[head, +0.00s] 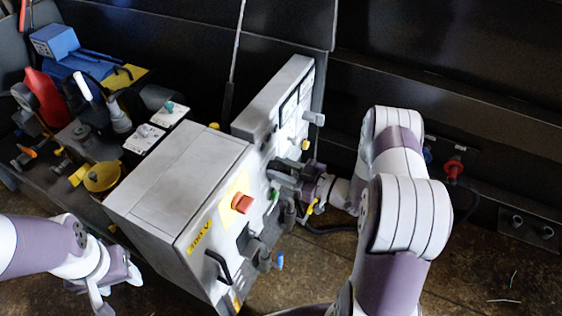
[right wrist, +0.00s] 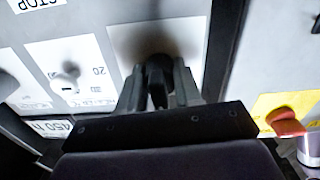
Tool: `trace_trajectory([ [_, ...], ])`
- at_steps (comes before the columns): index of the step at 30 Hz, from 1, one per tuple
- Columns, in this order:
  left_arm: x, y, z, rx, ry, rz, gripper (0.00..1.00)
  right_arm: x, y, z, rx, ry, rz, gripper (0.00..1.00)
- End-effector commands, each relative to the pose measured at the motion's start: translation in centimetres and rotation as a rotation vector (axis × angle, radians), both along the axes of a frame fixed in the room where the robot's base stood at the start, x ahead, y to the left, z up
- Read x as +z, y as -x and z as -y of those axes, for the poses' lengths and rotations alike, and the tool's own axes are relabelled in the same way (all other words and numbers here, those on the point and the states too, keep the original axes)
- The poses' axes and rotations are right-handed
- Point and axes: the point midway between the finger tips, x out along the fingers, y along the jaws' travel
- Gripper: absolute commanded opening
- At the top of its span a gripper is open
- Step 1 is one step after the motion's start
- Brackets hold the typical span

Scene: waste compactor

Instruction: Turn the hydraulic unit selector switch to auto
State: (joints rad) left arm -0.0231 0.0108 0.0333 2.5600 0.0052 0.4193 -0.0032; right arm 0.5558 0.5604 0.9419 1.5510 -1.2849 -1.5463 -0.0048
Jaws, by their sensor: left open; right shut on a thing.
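My right gripper (head: 283,178) is at the front panel of the grey control cabinet (head: 180,165). In the right wrist view its fingers (right wrist: 160,88) are shut on a dark knob (right wrist: 157,70), which appears to be the selector switch. The knob sits on a pale label plate (right wrist: 125,42), whose text is hidden or blurred, so its setting cannot be read. In the head view the gripper hides the knob. My left gripper (head: 118,288) is open and empty at the lower left, apart from the cabinet.
A red emergency stop button (head: 242,202) on a yellow plate sits near the right gripper; it also shows in the right wrist view (right wrist: 286,122). A black handle (head: 217,267) is lower on the panel. Machinery with a yellow cap (head: 102,176) stands left.

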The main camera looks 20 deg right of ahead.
Motion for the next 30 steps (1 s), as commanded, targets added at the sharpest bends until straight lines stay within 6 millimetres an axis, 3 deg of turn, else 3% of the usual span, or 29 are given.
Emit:
trace_trajectory([
  [1, 0.9, 0.0, 0.0, 0.0, 0.0, 0.0, 0.54, 0.4, 0.1, 0.0, 0.0, -0.032, -0.031, 0.03],
  [15, 4.4, 0.0, 0.0, 0.0, 0.0, 0.0, 0.54, 0.2, 0.0, 0.0, 0.0, -0.362, -0.326, 0.03],
  [30, 6.2, 0.0, 0.0, 0.0, 0.0, 0.0, 0.54, 0.0, 0.0, 0.0, 0.0, -0.61, -0.547, 0.03],
])
